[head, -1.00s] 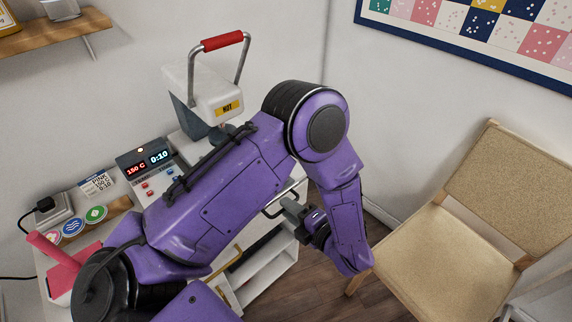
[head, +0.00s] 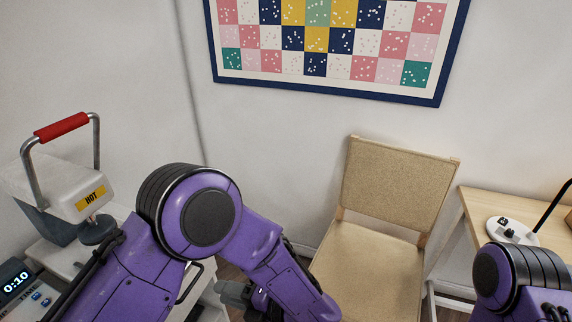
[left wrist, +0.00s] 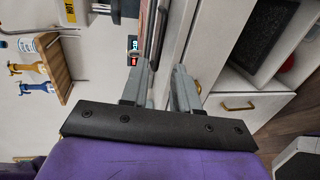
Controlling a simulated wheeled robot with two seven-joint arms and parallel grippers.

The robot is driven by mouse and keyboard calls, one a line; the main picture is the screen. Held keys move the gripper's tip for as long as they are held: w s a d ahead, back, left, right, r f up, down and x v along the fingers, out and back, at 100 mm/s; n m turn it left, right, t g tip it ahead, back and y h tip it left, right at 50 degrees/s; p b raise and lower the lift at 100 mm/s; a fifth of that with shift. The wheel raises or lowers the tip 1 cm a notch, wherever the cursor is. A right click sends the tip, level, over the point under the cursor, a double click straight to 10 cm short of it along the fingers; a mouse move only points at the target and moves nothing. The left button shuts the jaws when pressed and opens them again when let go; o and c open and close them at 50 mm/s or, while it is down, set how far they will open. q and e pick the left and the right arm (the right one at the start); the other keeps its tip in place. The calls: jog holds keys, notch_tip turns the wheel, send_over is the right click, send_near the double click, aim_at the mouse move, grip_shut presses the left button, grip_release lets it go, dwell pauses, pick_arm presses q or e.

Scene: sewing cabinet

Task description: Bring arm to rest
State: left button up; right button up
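My left arm (head: 205,222) is purple with black joint rings. It comes in from the lower left of the head view, bends at the elbow and points down. My left gripper (head: 236,292) is partly hidden by the forearm, low beside the white cabinet. In the left wrist view its two grey fingers (left wrist: 163,80) stand apart with a gap and nothing between them, so it is open and empty. My right arm (head: 520,275) shows only as a purple link at the lower right; its gripper is out of view.
A heat press (head: 75,185) marked HOT stands at the left, close to my left arm. A tan chair (head: 370,275) stands right of that arm. A wooden desk (head: 470,215) with a lamp base is at the right. The cabinet shows a brass handle (left wrist: 238,104).

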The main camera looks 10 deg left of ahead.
pick_arm(q)
jog(key=w+f+m+t+h, duration=0.3)
jog(key=w+m+t, duration=0.25)
jog(key=m, duration=0.35)
jog(key=s+a+f+m+t+h, duration=0.1)
jog(key=s+a+f+m+h, duration=0.1)
jog(key=f+m+h, duration=0.35)
jog(key=s+a+f+m+h, duration=0.2)
jog(key=f+m, duration=0.4)
jog(key=m, duration=0.3)
jog(key=s+a+f+m+g, duration=0.2)
jog(key=s+a+f, duration=0.1)
jog(key=s, duration=0.6)
jog(key=s+a+f+m+g+h, duration=0.1)
jog(key=s+a+f+m+g, duration=0.1)
jog(key=s, duration=0.8)
notch_tip(320, 180, down, 3)
jog(key=a+g, duration=0.1)
jog(key=a, duration=0.1)
jog(key=shift+a+g, duration=0.3)
jog(key=shift+g, duration=0.05)
jog(key=shift+s+f+h, duration=0.1)
jog(key=shift+h, duration=0.15)
